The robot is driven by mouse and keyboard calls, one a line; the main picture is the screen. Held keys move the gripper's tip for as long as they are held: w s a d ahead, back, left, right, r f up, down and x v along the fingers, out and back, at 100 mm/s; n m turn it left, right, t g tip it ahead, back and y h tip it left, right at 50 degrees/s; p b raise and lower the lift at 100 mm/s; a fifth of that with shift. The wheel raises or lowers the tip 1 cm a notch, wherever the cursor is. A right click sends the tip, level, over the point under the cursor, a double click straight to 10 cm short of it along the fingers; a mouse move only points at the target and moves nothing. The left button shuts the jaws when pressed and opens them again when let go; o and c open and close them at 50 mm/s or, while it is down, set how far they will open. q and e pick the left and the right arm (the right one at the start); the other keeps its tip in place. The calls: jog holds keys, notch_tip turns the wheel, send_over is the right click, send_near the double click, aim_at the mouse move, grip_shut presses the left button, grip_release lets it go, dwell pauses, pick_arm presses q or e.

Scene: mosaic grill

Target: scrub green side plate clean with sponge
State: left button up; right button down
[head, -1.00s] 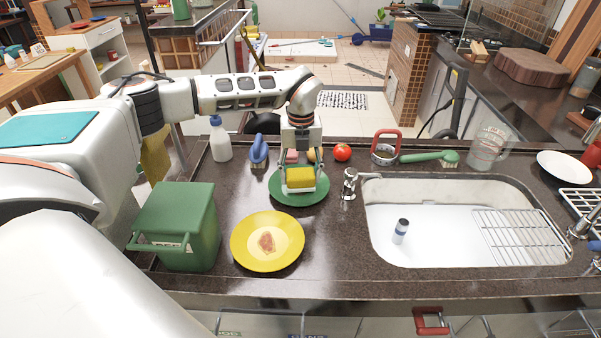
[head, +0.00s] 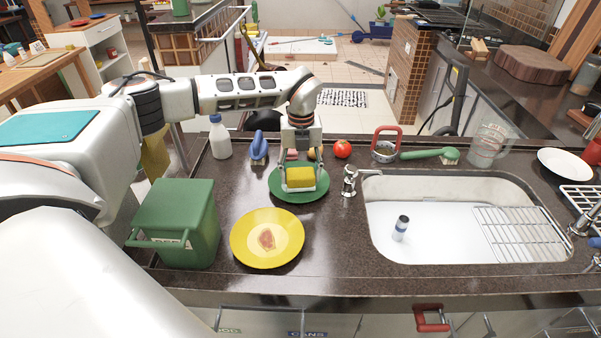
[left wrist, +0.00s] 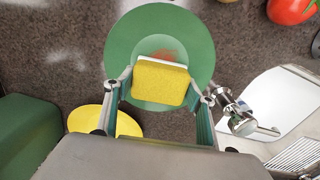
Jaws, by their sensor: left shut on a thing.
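The green side plate (head: 313,193) lies on the dark counter left of the sink; it also shows in the left wrist view (left wrist: 199,40). A reddish smear (left wrist: 166,54) shows near its middle, partly hidden by the sponge. My left gripper (head: 300,180) points down over the plate and is shut on the yellow and white sponge (left wrist: 160,83). The sponge sits over the plate's middle; I cannot tell whether it touches the surface. My right gripper is not in view.
A yellow plate (head: 285,246) with a reddish stain lies in front. A green bin (head: 192,215) stands left. A tap (head: 349,182) and the sink (head: 450,255) are to the right. A white bottle (head: 220,137), a blue object (head: 259,148) and a tomato (head: 342,149) stand behind.

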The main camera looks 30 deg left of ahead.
pick_arm(q)
jog(key=shift+f, duration=0.2)
jog(key=shift+w+a, duration=0.35)
jog(key=shift+w, duration=0.2)
jog(key=shift+w+a, duration=0.3)
jog(key=shift+w, duration=0.25)
jog(key=shift+s+d+f+p, duration=0.1)
jog(key=shift+s+d+p, duration=0.05)
jog(key=shift+s, duration=0.55)
jog(key=shift+s+d+f+p, duration=0.1)
jog(key=shift+s+p, duration=0.05)
jog(key=shift+s, duration=0.5)
jog(key=shift+w+a+f, duration=0.1)
jog(key=shift+w+a, duration=0.25)
jog(key=shift+w, duration=0.2)
jog(key=shift+w+a, duration=0.3)
jog(key=shift+w, duration=0.2)
jog(key=shift+s+d+f, duration=0.1)
jog(key=shift+s+d, duration=0.75)
jog(key=shift+d, duration=0.25)
jog(key=shift+w+a, duration=0.35)
jog(key=shift+w, duration=0.2)
jog(key=shift+w+a, duration=0.35)
jog(key=shift+w, duration=0.2)
jog(key=shift+s+d, duration=0.25)
jog(key=shift+s, duration=1.05)
jog(key=shift+w+a, duration=0.65)
jog(key=shift+w, duration=0.35)
